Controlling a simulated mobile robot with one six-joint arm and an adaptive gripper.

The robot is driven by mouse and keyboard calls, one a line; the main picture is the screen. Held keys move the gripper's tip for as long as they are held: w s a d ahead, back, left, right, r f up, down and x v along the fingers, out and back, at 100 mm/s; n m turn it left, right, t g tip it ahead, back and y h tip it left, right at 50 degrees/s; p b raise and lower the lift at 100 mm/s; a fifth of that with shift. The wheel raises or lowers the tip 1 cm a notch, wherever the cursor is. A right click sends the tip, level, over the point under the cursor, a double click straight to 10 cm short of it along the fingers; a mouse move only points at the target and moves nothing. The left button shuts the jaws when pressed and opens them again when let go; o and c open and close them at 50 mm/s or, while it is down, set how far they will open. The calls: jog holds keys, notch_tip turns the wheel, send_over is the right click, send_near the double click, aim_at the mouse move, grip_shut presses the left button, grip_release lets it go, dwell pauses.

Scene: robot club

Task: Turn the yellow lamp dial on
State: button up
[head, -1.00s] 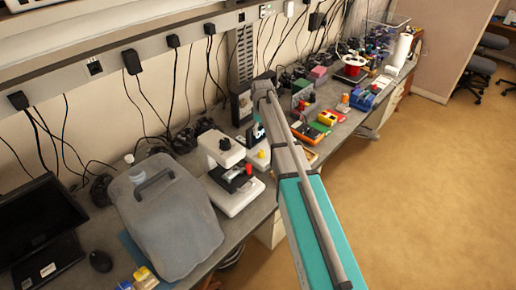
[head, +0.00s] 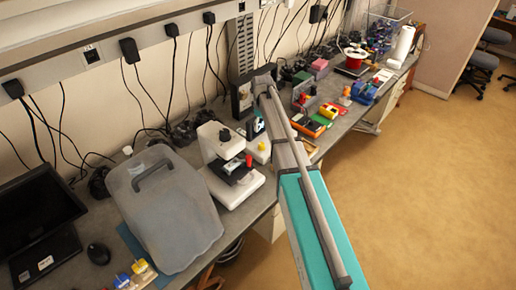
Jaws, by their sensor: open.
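A yellow dial (head: 262,146) shows on the white base of a microscope-like device (head: 258,154), just left of my arm. The upper part of this device is dark and crowded, partly hidden by my arm. The dial is small, and its setting cannot be read. A second white microscope (head: 228,160) stands nearer, with a red dial (head: 249,160) on its right side. My arm reaches up from the lower right and passes close to the yellow dial in the picture. My gripper cannot be made out beyond the far end of the arm.
A grey covered case (head: 165,215) stands left of the white microscope. A dark monitor (head: 35,215) and mouse (head: 98,253) are further left. Coloured boxes (head: 318,122) and a red spool (head: 355,58) crowd the bench beyond my arm. The floor (head: 430,190) at right is clear.

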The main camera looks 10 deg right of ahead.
aim_at(262, 144)
jog(key=shift+f+b, duration=5.45)
jog(key=shift+f, duration=0.25)
